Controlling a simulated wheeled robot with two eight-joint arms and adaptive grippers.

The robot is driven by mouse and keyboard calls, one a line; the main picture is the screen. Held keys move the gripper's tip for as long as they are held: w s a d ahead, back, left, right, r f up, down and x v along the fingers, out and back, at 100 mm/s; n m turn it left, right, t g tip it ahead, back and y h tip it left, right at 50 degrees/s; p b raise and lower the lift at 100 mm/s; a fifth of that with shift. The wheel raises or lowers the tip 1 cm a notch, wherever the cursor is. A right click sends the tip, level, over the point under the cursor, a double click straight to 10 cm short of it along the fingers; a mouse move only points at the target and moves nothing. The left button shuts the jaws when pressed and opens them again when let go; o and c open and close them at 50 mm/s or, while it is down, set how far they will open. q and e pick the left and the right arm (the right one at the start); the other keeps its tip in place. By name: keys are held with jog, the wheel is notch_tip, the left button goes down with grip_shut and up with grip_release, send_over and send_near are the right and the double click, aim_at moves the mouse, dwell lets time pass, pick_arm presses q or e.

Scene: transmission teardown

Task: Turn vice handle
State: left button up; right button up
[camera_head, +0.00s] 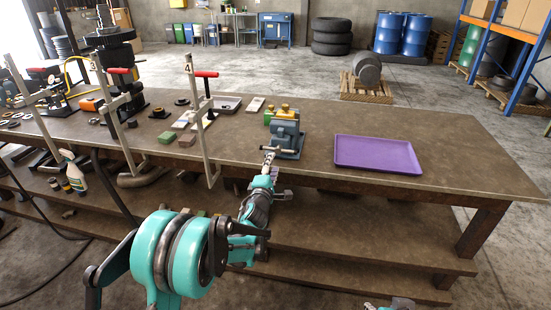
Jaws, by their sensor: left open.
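The blue-grey vice (287,138) stands at the front edge of the workbench, left of the purple tray. Its handle (283,149) is a thin bar across the vice's front. A green and yellow part (284,114) shows at the top of the vice. My left gripper (268,159) is open at the left end of the handle, just in front of the bench edge. Whether its fingers touch the bar is too small to tell. A small grey and teal piece of my right arm or gripper (392,304) shows at the bottom edge, mostly cut off.
The empty purple tray (377,154) lies on the workbench (460,150) to the right. Tall clamps (200,120) with red handles stand at the bench's left, among several small parts. A spray bottle (73,170) is on the lower shelf. The bench's right end is clear.

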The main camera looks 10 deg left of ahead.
pick_arm(q)
jog(key=s, duration=0.3)
jog(key=shift+s, duration=0.4)
jog(key=shift+a, duration=0.1)
jog(key=s+a+r+m+g+y, duration=0.1)
jog(key=s+a+m+g, duration=0.2)
jog(key=s, duration=0.4)
jog(key=s+a+r+m+g+y, duration=0.2)
jog(key=s+m, duration=0.2)
jog(key=s, duration=0.4)
jog(key=s+d+f+m+g+h, duration=0.1)
jog(key=s+f+m+g, duration=0.2)
jog(key=s+m, duration=0.3)
jog(key=s+d+f+m+g+h, duration=0.1)
jog(key=s+f+m, duration=0.4)
jog(key=s, duration=1.2)
jog(key=shift+s+d+f+m+g, duration=0.3)
jog(key=shift+d+m+g, duration=0.1)
jog(key=shift+m+g, duration=0.5)
